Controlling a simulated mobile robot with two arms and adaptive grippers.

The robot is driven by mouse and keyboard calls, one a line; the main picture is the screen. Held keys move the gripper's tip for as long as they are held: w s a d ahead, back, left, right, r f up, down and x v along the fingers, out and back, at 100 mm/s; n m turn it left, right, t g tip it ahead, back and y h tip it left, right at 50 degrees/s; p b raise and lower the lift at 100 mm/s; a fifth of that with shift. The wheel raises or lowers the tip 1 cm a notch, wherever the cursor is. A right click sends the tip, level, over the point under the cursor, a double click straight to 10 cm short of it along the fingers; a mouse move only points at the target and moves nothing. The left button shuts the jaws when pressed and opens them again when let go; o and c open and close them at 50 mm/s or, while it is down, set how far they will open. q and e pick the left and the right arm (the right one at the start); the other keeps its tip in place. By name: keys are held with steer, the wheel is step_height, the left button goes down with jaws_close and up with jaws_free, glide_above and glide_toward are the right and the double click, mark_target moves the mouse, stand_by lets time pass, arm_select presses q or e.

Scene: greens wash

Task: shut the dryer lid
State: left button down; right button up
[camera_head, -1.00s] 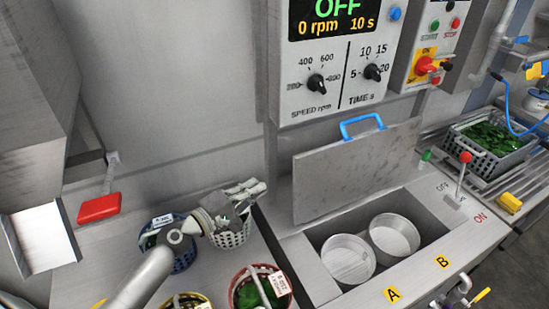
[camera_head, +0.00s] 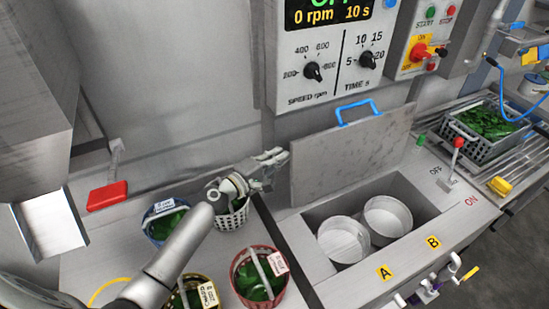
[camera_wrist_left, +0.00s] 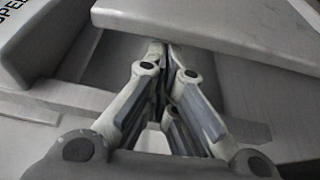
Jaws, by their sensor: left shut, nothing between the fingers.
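The dryer lid (camera_head: 345,155) is a grey metal plate standing open and tilted back behind the dryer well (camera_head: 415,190). A blue handle (camera_head: 357,110) is on its upper edge. Two round white baskets (camera_head: 343,238) sit in the open well, marked A and B. My left gripper (camera_head: 284,157) is shut and empty, its fingertips close to the lid's left edge. Whether they touch it I cannot tell. In the left wrist view the shut fingers (camera_wrist_left: 165,55) point at a grey plate edge (camera_wrist_left: 235,30) that looks like the lid. My right gripper is not in view.
Several baskets, one red (camera_head: 259,272), stand on the counter under my left arm. A control panel (camera_head: 335,60) is above the lid. A red-knobbed lever (camera_head: 457,145) stands right of the well. A grey crate of greens (camera_head: 487,130) is farther right.

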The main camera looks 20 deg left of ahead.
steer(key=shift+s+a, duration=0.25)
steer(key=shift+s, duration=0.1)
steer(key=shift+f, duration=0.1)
arm_select(q)
steer(key=s+d+f+m+t+b, duration=0.1)
steer(key=s+d+b, duration=0.3)
steer(key=s+d, duration=0.7)
steer(key=shift+f+m, duration=0.7)
steer(key=shift+m, duration=0.2)
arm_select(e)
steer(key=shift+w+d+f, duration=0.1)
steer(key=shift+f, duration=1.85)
